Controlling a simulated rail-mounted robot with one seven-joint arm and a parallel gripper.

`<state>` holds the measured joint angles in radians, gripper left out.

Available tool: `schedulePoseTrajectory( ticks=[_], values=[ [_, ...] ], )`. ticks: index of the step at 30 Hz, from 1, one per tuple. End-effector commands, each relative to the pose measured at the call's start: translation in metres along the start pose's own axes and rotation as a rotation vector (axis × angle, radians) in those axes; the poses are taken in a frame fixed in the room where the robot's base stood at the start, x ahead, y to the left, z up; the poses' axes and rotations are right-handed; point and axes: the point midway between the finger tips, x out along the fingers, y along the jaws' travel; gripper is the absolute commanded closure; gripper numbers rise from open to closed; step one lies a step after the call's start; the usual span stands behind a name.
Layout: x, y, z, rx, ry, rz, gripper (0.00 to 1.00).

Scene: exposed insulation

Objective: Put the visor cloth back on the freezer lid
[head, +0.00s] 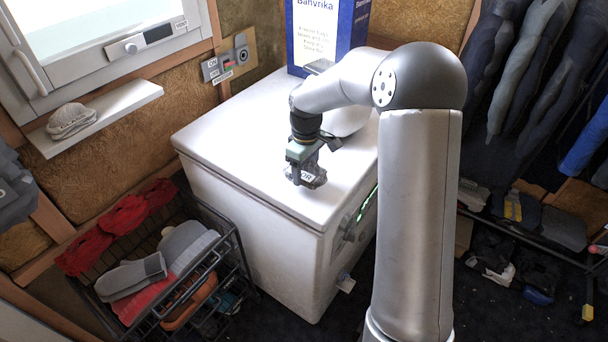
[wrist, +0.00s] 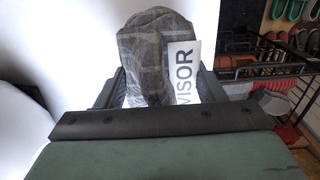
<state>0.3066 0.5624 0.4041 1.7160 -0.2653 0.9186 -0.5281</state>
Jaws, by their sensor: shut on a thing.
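The visor cloth (wrist: 142,45) is a dark grey, crumpled cloth with a white tag reading "VISOR". My gripper (head: 303,184) is shut on it, and the wrist view shows the cloth between the two dark fingers (wrist: 150,88). In the head view the cloth (head: 312,176) is mostly hidden by my gripper. The freezer is a white chest with a flat white lid (head: 240,130). My gripper is over the front part of the lid, pointing down. I cannot tell whether the cloth touches the lid.
A blue and white box (head: 322,35) stands at the lid's back. A wire basket rack (head: 215,262) with hats and red cloths stands left of the freezer. A wall shelf (head: 105,112) holds a pale cloth (head: 71,120). The lid's left part is clear.

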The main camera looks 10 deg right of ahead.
Motion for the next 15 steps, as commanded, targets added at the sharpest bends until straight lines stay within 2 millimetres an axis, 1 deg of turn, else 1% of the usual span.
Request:
schedulePoseTrajectory(
  ticks=[5, 10, 12, 15],
  values=[
    [0.01, 0.002, -0.008, -0.002, 0.0, 0.0, 0.58],
    [0.035, 0.002, -0.007, 0.001, -0.003, -0.002, 0.58],
    [0.039, 0.002, -0.007, 0.0, -0.001, 0.001, 0.58],
    [0.039, 0.003, -0.007, 0.0, 0.0, 0.002, 0.58]
  ],
)
